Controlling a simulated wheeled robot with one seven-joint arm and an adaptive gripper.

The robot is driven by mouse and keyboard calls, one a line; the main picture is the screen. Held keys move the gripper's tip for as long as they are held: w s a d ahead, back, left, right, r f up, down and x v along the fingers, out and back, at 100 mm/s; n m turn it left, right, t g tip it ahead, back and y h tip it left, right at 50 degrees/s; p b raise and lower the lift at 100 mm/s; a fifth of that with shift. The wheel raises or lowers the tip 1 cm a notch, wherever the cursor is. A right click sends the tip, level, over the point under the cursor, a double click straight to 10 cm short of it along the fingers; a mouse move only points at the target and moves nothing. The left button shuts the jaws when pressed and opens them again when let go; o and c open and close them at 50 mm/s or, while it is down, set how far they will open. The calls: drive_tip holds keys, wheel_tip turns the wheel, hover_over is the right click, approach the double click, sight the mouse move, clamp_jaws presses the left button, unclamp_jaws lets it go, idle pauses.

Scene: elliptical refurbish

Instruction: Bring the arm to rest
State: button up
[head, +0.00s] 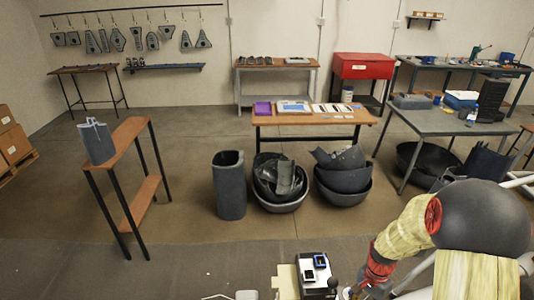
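My arm enters at the lower right, with a large dark grey rounded joint, a pale yellow link and a red section. It bends down toward the bottom edge of the head view, where it is cut off. I cannot make out any gripper fingers, so whether my gripper is open or holds anything does not show.
A narrow wooden stand (133,140) holds a grey part (97,141) at left. A grey cylinder (229,186) and bowls of grey pieces (281,207) (343,198) stand before a wooden table (315,118). A grey table (430,121) is at right. Open floor lies front left.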

drive_tip(key=s+a+r+n+t, duration=0.2)
drive_tip(key=s+a+r+n, duration=0.2)
drive_tip(key=r, duration=0.7)
drive_tip(key=s+a+r+n+t, duration=0.3)
drive_tip(key=s+a+r+n, duration=0.1)
drive_tip(key=r, duration=0.8)
drive_tip(key=s+a+r+n+t, duration=0.2)
drive_tip(key=s+a+r+n, duration=0.1)
drive_tip(key=r, duration=0.8)
drive_tip(key=s+a, duration=0.1)
drive_tip(key=s, duration=0.1)
drive_tip(key=shift+s+r+n+h, duration=0.15)
drive_tip(key=shift+s+n+h, duration=0.15)
drive_tip(key=shift+s+n, duration=0.1)
drive_tip(key=shift+w+a, duration=0.1)
